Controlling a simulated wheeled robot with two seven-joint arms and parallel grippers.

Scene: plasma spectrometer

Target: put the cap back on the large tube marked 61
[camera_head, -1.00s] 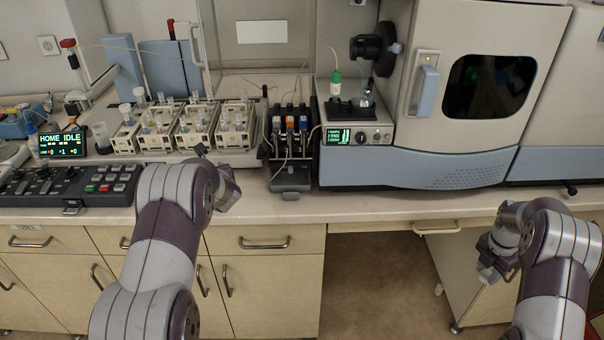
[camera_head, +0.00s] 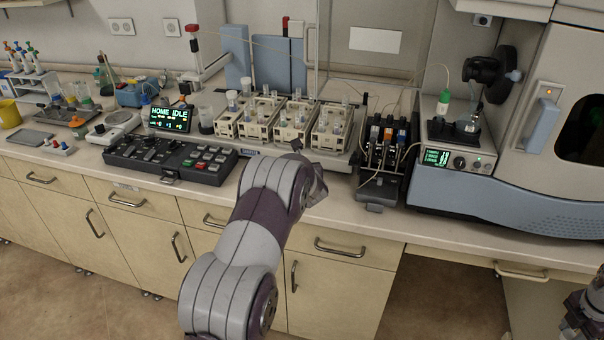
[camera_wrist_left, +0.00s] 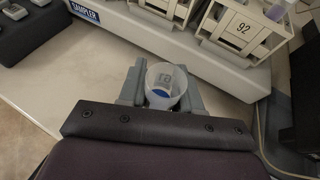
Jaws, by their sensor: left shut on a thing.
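In the left wrist view my left gripper (camera_wrist_left: 163,92) is shut on a translucent round piece (camera_wrist_left: 166,80), with its wide mouth facing the camera and something blue inside. I cannot tell for certain whether this piece is the cap or a tube. It is held above the bench front, before the racks. In the head view my left forearm hides most of this gripper. Tubes with pale tops (camera_head: 232,99) stand in the cream racks (camera_head: 262,122). No mark 61 is readable. My right gripper (camera_head: 580,322) is partly visible at the lower right corner; its fingers are unclear.
A rack label (camera_wrist_left: 241,28) reads 92. A black control panel (camera_head: 170,158) and a small display (camera_head: 170,118) are left of the racks. A pump unit (camera_head: 383,150) and a large instrument (camera_head: 490,205) stand to the right.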

